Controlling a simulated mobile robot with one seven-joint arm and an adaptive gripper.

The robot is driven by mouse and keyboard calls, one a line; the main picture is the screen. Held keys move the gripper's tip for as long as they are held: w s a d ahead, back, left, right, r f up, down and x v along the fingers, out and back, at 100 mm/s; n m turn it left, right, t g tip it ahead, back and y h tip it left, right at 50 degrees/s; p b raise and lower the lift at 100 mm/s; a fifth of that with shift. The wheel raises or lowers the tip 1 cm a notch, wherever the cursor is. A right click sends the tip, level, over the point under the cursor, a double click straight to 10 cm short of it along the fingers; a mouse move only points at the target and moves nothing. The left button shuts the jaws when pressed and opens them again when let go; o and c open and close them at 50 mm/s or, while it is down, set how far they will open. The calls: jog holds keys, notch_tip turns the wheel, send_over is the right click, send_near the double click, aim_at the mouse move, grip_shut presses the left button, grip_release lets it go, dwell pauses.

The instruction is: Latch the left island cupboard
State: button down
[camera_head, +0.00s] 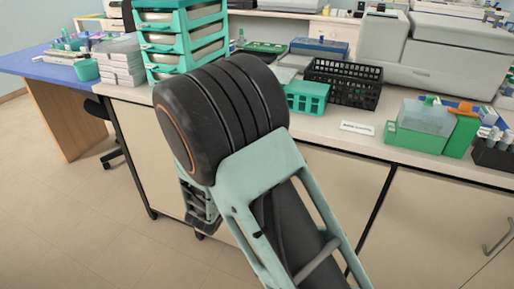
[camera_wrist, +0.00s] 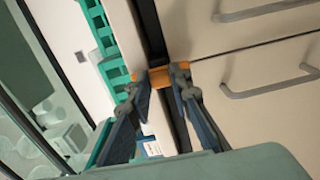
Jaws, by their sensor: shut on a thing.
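The piece lies across a dark seam at the edge of the pale cupboard front (camera_wrist: 232,52). Its exact shape is partly hidden by the fingertips. In the head view my arm covers the gripper and latch. Pale cupboard fronts (camera_head: 438,222) show below the counter, with one metal handle (camera_head: 498,237) at the far right. I cannot tell from this view which one is the left cupboard.
The counter (camera_head: 357,143) holds a teal rack tower (camera_head: 182,40), a black basket (camera_head: 343,83), a teal basket (camera_head: 306,97) and a green box (camera_head: 420,125). Two bar handles (camera_wrist: 270,84) stick out near my gripper. The floor at the left (camera_head: 60,215) is clear.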

dwell(0.3)
jog(key=c, duration=1.8)
grip_release()
jog(key=shift+o, duration=0.2)
jog(key=v, duration=1.2)
